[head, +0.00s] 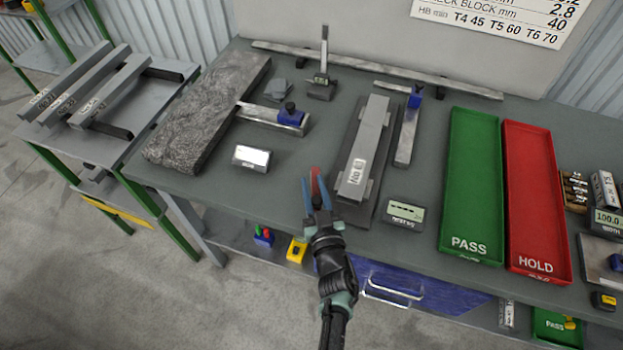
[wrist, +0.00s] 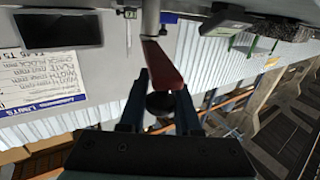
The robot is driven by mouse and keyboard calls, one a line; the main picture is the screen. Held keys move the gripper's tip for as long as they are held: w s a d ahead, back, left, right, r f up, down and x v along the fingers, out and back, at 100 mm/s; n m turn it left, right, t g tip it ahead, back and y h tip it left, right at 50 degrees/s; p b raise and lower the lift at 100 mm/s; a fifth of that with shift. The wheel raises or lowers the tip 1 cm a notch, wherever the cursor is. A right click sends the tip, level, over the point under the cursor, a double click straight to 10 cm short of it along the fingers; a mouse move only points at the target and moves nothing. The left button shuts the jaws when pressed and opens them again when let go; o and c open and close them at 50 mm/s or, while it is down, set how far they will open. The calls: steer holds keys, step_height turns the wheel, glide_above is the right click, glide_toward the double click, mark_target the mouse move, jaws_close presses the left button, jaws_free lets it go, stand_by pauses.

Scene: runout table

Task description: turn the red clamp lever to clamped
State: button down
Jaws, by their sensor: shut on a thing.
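The red clamp lever (head: 315,174) shows between the blue fingers of my gripper (head: 316,186) at the front edge of the table, left of the grey bar fixture. In the wrist view the red lever (wrist: 161,62) runs from a pale post down between the two fingers, and my gripper (wrist: 162,98) is shut on its lower end. The grey bar (head: 366,145), with a white label, lies on a dark base plate (head: 345,212). My fingers hide part of the lever in the head view.
A small gauge with a display (head: 405,213) stands right of the fixture. A green PASS tray (head: 473,255) and a red HOLD tray (head: 535,266) lie further right. A white-faced box (head: 252,158), a blue-knobbed tool (head: 290,118) and a rough grey slab (head: 205,120) are to the left.

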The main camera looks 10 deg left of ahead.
steer(key=shift+w+d+r+n+g+y, duration=0.1)
steer(key=shift+d+n+g+y, duration=0.15)
steer(key=shift+n+g+y, duration=0.25)
steer(key=shift+w+d+n+g+y, duration=0.1)
steer(key=shift+d+n+g+y, duration=0.25)
steer(key=shift+y, duration=0.35)
steer(key=shift+w+d+n+g+y+b, duration=0.1)
steer(key=shift+d+n+g+y+b, duration=0.1)
steer(key=shift+n+g+y+b, duration=0.3)
steer(key=shift+d+n+g+y+b, duration=0.15)
steer(key=shift+n+g+y+b, duration=0.1)
steer(key=shift+n+y, duration=0.4)
steer(key=shift+y, duration=0.25)
steer(key=c, duration=0.6)
jaws_free()
steer(key=p+v, duration=0.2)
steer(key=v, duration=1.1)
steer(key=shift+p, duration=0.4)
